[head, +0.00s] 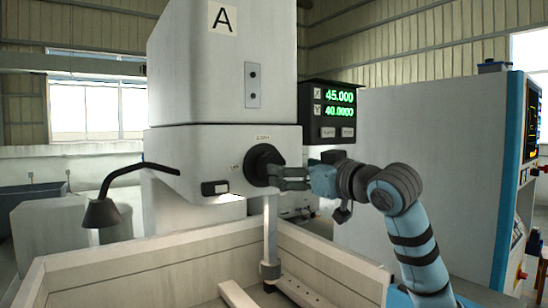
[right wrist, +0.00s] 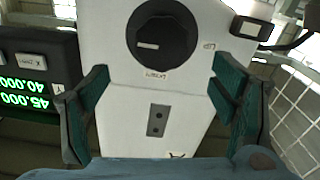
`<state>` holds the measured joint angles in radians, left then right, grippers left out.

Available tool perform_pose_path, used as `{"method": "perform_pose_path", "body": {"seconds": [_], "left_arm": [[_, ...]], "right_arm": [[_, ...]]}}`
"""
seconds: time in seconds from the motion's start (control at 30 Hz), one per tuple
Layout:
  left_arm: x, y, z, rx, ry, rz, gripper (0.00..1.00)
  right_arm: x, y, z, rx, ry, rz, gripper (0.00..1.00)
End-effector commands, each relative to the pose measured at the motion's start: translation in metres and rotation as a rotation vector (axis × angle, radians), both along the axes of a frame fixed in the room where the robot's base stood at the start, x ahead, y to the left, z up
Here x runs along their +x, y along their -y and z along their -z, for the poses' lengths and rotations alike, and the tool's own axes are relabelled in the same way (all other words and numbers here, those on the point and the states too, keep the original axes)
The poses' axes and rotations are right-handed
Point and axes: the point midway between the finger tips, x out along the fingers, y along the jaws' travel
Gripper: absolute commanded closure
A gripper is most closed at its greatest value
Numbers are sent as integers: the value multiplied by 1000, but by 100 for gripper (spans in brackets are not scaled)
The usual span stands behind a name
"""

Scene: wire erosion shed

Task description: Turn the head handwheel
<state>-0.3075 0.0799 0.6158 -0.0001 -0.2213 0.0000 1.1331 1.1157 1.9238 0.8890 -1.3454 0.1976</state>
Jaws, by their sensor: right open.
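The head handwheel (head: 259,160) is a round black knob on the lower front of the white machine head (head: 215,158) marked A. My right gripper (head: 283,177) comes in from the right, and its fingers overlap the lower right of the wheel in the head view. In the right wrist view, the handwheel (right wrist: 165,28) shows a white pointer line toward the left. The fingers of my right gripper (right wrist: 161,68) are spread wide, with nothing between them; the wheel lies beyond the tips, apart from them. My left gripper is out of view.
A readout (head: 330,112) with green digits hangs right of the head, close to my right wrist. A black lamp (head: 102,212) juts out on the left. A pale-walled tank (head: 150,262) lies below; a large cabinet (head: 430,130) stands at right.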

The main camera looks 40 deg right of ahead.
Motion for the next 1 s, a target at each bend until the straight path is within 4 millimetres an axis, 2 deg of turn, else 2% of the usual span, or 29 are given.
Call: {"method": "perform_pose_path", "body": {"seconds": [0.03, 0.1, 0.3, 0.63, 0.93, 1.0], "left_arm": [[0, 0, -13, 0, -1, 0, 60], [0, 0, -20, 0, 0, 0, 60], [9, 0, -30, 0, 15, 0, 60], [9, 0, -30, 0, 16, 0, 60], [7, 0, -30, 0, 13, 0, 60], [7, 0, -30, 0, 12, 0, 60]], "right_arm": [[14, 0, -6, 5, -3, -6, 21], [33, 2, -6, 7, -2, -5, 21], [66, 5, -3, 3, -1, -5, 21], [73, 6, -1, 0, -1, -4, 21], [73, 5, -1, 0, -1, -5, 69], [73, 5, -1, 0, -1, -5, 69]]}}
